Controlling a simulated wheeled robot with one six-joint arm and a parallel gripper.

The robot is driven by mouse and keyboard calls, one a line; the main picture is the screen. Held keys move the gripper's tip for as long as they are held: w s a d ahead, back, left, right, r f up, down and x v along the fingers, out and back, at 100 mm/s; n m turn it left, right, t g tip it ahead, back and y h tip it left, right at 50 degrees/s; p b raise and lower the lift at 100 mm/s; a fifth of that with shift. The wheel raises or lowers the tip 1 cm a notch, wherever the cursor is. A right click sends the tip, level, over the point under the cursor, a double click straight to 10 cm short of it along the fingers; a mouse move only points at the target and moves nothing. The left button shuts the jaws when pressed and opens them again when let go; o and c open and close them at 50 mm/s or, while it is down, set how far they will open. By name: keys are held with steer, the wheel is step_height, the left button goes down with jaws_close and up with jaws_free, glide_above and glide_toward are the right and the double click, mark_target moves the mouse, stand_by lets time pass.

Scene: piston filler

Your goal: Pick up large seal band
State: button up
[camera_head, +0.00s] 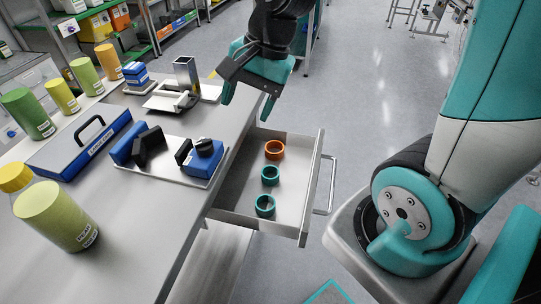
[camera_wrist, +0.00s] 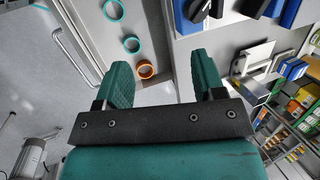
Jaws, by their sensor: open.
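Three seal bands lie in the open drawer (camera_head: 243,205): an orange ring (camera_head: 274,156) at the far end, a smaller teal ring (camera_head: 270,181) in the middle and a larger teal ring (camera_head: 265,212) nearest. In the wrist view the orange ring (camera_wrist: 146,76) is closest to my fingers; the middle teal ring (camera_wrist: 132,51) and the larger teal ring (camera_wrist: 114,17) lie beyond. No label shows which is the large seal band. My gripper (camera_head: 247,104) is open and empty, above the drawer's far end and the bench edge, apart from all rings.
The bench (camera_head: 150,235) left of the drawer holds a tray (camera_head: 190,174) with blue and black parts, a blue case (camera_head: 82,144), a metal fixture (camera_head: 187,75) and several green, yellow and orange containers. The drawer handle (camera_head: 331,187) sticks out right. Floor beyond is clear.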

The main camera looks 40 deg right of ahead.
steer(key=w+d+f+m+b, duration=0.2)
steer(key=w+d+f+m, duration=0.35)
steer(key=d+m, duration=0.35)
steer(key=m+t+h, duration=0.1)
steer(key=m+h, duration=0.1)
steer(key=m, duration=0.7)
glide_toward(274, 147)
steer(key=shift+s+a+f+m+b, duration=0.2)
steer(key=shift+a+f+b, duration=0.15)
steer(key=shift+a+b, duration=0.2)
steer(key=shift+s+a+f+m+b, duration=0.2)
steer(key=shift+a+f+b, duration=0.15)
steer(key=shift+a+b, duration=0.15)
steer(key=shift+x, duration=3.05)
steer(key=shift+s, duration=0.15)
steer(key=shift+c, duration=0.4)
steer(key=shift+d, duration=0.1)
steer(key=c, duration=0.5)
steer(key=shift+o, duration=0.2)
